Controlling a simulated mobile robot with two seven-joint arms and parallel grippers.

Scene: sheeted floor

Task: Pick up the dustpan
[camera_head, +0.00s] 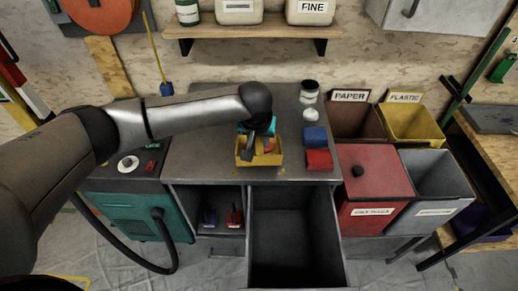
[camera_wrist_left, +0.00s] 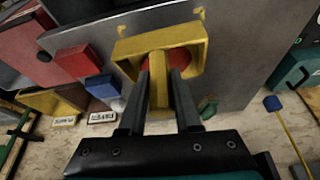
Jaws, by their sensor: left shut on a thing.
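The yellow dustpan (camera_head: 272,160) is at the middle of the grey workbench top, near its front edge. Something red lies inside its yellow rim (camera_wrist_left: 130,47). My left gripper (camera_head: 258,140) reaches down over it from the left. In the left wrist view, the fingers (camera_wrist_left: 158,85) are shut on the dustpan's yellow handle, one on each side. I cannot tell whether the dustpan touches the bench. My right gripper is not in view.
An open drawer (camera_head: 293,235) juts out below. Red (camera_head: 375,180) and grey (camera_head: 435,185) bins stand at right. A shelf (camera_head: 255,30) hangs above.

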